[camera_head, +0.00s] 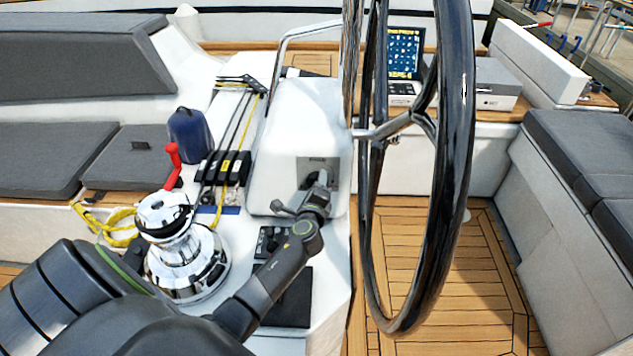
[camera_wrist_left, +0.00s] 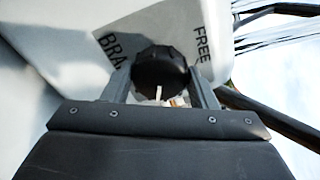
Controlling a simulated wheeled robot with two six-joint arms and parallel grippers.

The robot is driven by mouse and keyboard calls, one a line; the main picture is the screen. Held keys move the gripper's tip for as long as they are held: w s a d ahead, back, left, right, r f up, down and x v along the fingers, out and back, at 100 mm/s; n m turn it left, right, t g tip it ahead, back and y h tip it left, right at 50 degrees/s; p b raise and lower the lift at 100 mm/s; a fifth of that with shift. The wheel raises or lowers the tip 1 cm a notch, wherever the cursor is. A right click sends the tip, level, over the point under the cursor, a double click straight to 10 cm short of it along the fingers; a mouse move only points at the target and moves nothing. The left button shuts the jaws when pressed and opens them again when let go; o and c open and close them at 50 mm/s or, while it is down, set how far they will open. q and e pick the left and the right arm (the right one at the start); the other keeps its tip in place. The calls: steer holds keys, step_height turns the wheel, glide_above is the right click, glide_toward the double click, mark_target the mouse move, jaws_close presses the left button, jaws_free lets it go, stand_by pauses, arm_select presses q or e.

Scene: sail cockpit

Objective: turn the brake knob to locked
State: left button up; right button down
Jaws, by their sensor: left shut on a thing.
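The brake knob (camera_wrist_left: 160,72) is black and round with a ribbed rim and a white pointer mark. In the left wrist view it sits between the fingers of my left gripper (camera_wrist_left: 162,90), which is shut on it. The grey label plate (camera_wrist_left: 135,27) behind it shows "FREE" at the upper right and part of "BRA" at the left. The rest of the lettering is hidden. In the head view my left gripper (camera_head: 318,182) is at the plate (camera_head: 306,165) on the white pedestal, and the knob is mostly hidden there. My right gripper is not in view.
The steering wheel (camera_head: 457,170) stands just right of the pedestal (camera_head: 285,130). A chrome winch (camera_head: 185,255) and a red-handled lever (camera_head: 173,160) are at the left. A blue cylinder (camera_head: 188,135) and rope clutches (camera_head: 222,167) stand behind. The teak floor (camera_head: 440,260) is clear.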

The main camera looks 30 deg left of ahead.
arm_select(q)
steer(key=shift+m, duration=0.5)
steer(key=o, duration=1)
steer(key=shift+c, duration=0.2)
steer(key=shift+s, duration=0.1)
steer(key=v, duration=1.7)
steer(key=shift+d, duration=0.15)
